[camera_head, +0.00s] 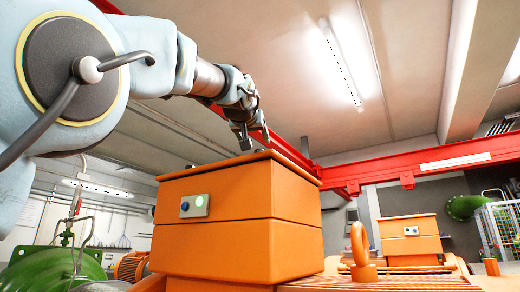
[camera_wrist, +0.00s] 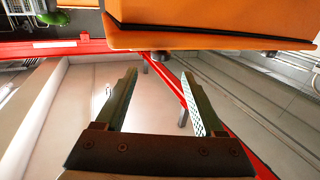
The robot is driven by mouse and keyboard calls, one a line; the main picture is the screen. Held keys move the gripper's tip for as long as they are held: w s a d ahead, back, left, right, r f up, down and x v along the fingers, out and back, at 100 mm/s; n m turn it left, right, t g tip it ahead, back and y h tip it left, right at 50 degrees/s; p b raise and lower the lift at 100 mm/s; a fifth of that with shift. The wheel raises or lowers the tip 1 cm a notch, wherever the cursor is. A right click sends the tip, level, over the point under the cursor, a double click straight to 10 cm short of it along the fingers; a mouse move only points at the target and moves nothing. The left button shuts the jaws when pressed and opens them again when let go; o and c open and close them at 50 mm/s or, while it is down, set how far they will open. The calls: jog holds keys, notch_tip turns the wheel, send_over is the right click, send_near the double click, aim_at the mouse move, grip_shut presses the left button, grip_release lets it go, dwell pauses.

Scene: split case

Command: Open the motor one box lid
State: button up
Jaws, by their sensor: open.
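The orange motor box (camera_head: 235,245) stands in the middle of the head view, with its flat orange lid (camera_head: 225,168) on top, looking shut. A small grey panel (camera_head: 195,206) with a blue and a lit green button is on its front face. My gripper (camera_head: 256,142) is open at the top edge of the box, near the lid. In the wrist view my gripper (camera_wrist: 158,80) has nothing between its fingers, and the orange lid rim (camera_wrist: 200,39) lies just past the fingertips. I cannot tell whether a finger touches the lid.
A second orange box (camera_head: 410,228) with a similar panel stands at the back right. An orange lifting ring (camera_head: 361,243) rises right of the near box. A red beam (camera_head: 420,168) crosses behind. Green machinery (camera_head: 60,270) is at the lower left. The space above the lid looks clear.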

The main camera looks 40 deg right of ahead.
jog(key=p+x, duration=0.5)
jog(key=x, duration=0.2)
jog(key=shift+w+d+r+p, duration=0.15)
jog(key=shift+w+d+p, duration=0.1)
jog(key=shift+w+p, duration=0.05)
jog(key=shift+w+d+f, duration=0.2)
jog(key=shift+w+d, duration=0.1)
jog(key=shift+d, duration=0.2)
jog(key=shift+c, duration=0.2)
grip_shut()
dwell(0.6)
